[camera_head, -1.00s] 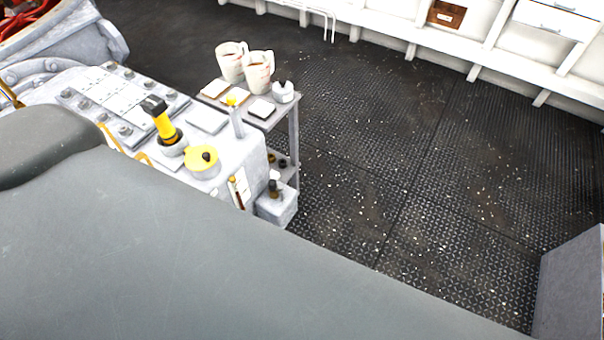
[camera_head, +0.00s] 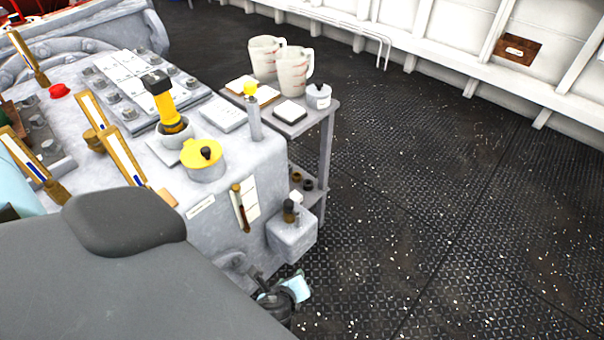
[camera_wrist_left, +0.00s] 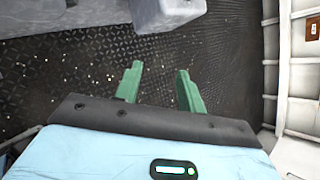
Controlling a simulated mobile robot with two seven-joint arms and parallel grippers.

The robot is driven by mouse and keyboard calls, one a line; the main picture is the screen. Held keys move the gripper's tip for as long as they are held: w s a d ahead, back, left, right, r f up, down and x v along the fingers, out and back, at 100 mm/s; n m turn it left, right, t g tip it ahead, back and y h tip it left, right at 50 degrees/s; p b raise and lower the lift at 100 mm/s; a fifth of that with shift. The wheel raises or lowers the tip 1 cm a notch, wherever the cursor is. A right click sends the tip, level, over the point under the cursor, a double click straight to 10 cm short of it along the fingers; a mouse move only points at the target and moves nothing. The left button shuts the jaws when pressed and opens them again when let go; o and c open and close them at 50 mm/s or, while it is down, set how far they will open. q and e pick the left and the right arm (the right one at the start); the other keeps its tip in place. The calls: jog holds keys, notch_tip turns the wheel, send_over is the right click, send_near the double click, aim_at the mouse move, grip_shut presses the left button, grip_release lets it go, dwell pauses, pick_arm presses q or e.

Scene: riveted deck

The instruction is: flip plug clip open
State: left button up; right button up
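I cannot make out a plug clip for certain. A small grey box (camera_head: 291,235) with a brown and black plug-like fitting (camera_head: 289,210) on top juts from the right side of the grey machine. In the left wrist view, a grey block (camera_wrist_left: 168,12) shows at the top, beyond the fingers. My left gripper (camera_wrist_left: 158,85) has two green fingers spread apart with nothing between them, over the dark floor. A light blue and dark part of mine shows below the box in the head view; its fingers cannot be made out there. My right gripper is not in view.
The grey machine (camera_head: 240,160) carries a yellow-topped pot (camera_head: 204,160), a yellow and black handle (camera_head: 162,103) and brass gauges. A side table (camera_head: 325,112) holds two measuring jugs (camera_head: 293,70). The riveted floor (camera_head: 420,220) at right is clear.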

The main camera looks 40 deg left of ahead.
aim_at(297, 211)
pick_arm(q)
jog(key=w+a+m+y+b, duration=0.1)
jog(key=w+a+b, duration=0.1)
jog(key=w, duration=0.3)
jog(key=w+a+m+t+y+b, duration=0.1)
jog(key=w+a+m+y+b, duration=0.1)
jog(key=w+a, duration=0.2)
jog(key=w+a+r+m+t+y+b, duration=0.1)
jog(key=w+a+b, duration=0.1)
jog(key=w+a, duration=0.2)
jog(key=shift+w+m+y, duration=0.4)
jog(key=shift+w, duration=0.55)
jog(key=shift+w+a+f+b, duration=0.15)
jog(key=shift+w+a+b, duration=0.25)
jog(key=shift+w, duration=0.05)
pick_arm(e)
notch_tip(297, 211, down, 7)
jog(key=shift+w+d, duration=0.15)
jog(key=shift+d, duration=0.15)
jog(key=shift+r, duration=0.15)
pick_arm(q)
jog(key=shift+c, duration=0.4)
grip_shut()
